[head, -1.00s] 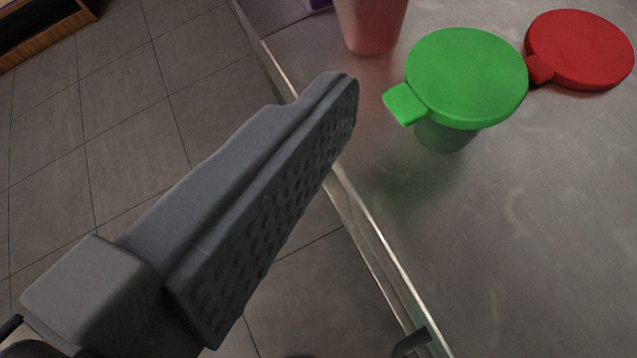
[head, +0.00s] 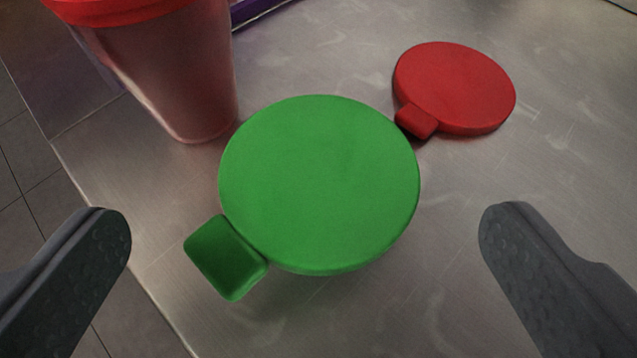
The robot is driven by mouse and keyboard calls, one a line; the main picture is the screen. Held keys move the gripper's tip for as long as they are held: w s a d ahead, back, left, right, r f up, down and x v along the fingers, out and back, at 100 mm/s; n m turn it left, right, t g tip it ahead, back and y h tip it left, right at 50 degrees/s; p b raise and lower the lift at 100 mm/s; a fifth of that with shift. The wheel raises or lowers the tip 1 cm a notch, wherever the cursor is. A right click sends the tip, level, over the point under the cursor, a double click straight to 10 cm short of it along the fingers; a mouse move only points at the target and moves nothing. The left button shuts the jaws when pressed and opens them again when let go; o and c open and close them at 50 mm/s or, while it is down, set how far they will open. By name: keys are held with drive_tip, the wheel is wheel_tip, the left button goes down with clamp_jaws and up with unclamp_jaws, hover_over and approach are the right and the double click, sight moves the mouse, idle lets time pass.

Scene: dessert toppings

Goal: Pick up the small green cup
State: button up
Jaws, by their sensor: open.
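The small green cup (head: 318,185) stands on the metal counter in the middle of the head view. I see it from above, so its round green lid with a square tab hides nearly all of the body. My gripper (head: 305,235) is open and empty. One finger is at the lower left and the other at the lower right, with the green cup between and a little beyond the fingertips. Neither finger appears to touch it.
A pinkish cup with a red lid (head: 185,85) stands close behind the green cup on the left. A flat red lid (head: 455,88) lies on the metal counter (head: 570,150) at the upper right. The counter's edge runs down the left, with tiled floor beyond.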

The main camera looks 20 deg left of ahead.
sight(320, 194)
drive_tip(key=w+f, duration=0.1)
drive_tip(key=w+f+b, duration=0.1)
drive_tip(key=shift+w+a+f, duration=0.25)
drive_tip(key=shift+w+a, duration=0.1)
drive_tip(key=shift+w, duration=0.05)
drive_tip(key=shift+w+a+f, duration=0.2)
drive_tip(key=shift+w, duration=0.2)
drive_tip(key=c, duration=0.9)
drive_tip(key=shift+o, duration=0.2)
drive_tip(key=shift+r, duration=0.1)
